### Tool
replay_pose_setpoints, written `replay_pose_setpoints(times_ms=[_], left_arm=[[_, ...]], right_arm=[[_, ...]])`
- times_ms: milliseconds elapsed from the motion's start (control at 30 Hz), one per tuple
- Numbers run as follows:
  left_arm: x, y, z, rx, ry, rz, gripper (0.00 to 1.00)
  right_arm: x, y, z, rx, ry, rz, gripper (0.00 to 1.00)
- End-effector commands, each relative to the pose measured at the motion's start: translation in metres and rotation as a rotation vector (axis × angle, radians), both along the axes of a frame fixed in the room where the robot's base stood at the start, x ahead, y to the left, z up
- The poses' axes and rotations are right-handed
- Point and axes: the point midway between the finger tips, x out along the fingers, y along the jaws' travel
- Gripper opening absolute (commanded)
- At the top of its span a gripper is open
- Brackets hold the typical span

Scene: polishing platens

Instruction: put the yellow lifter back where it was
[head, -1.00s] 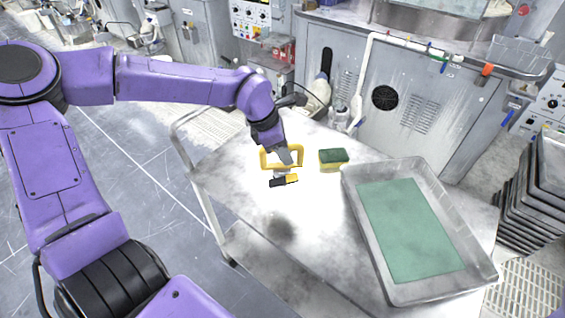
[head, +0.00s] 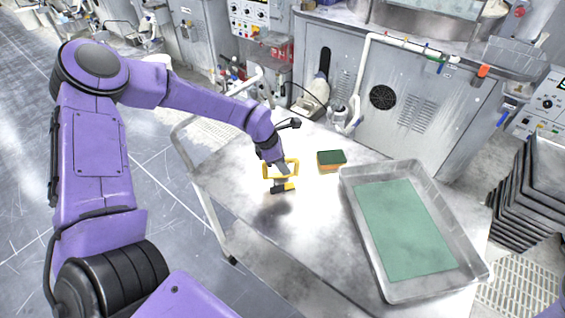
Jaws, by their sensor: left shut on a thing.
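The yellow lifter (head: 268,172) has a yellow frame-like handle and shows on the left part of the metal cart top. My left gripper (head: 284,174) reaches down over it and is shut on its handle. A short black and yellow piece (head: 283,189) shows just below the handle; I cannot tell whether it is part of the lifter. A dark shadow lies on the cart below the lifter, so it appears held above the surface.
A sponge (head: 331,161) with a dark green top lies right of the lifter. A grey tray (head: 378,274) with a green sheet (head: 405,230) fills the right of the cart (head: 245,215). The cart's front left is clear. Stacked dark trays (head: 525,200) stand at the right.

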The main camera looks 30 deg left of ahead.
Motion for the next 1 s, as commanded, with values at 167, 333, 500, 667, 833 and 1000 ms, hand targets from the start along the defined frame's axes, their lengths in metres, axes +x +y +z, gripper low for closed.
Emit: replay_pose_setpoints(times_ms=[167, 333, 500, 667, 833, 1000], left_arm=[[0.0, 0.0, -0.001, 0.0, 0.002, 0.001, 0.51], [0.0, 0.0, -0.001, 0.0, 0.001, 0.0, 0.51], [-0.001, 0.003, 0.012, -0.001, -0.003, 0.002, 0.51], [-0.01, 0.014, 0.048, -0.003, -0.007, 0.002, 0.51], [-0.022, 0.026, 0.086, -0.003, -0.006, 0.002, 0.51], [-0.029, 0.033, 0.108, -0.002, -0.001, 0.001, 0.51]], right_arm=[[0.0, 0.0, -0.001, 0.0, 0.0, 0.0, 0.0], [0.0, 0.0, -0.001, 0.0, 0.0, 0.0, 0.0], [0.0, 0.0, 0.0, 0.0, 0.0, 0.0, 0.0], [0.0, 0.0, -0.003, 0.0, 0.0, 0.0, 0.0], [0.0, 0.0, -0.005, 0.0, 0.0, 0.0, 0.0], [0.0, 0.0, -0.007, 0.0, 0.0, 0.0, 0.0]])
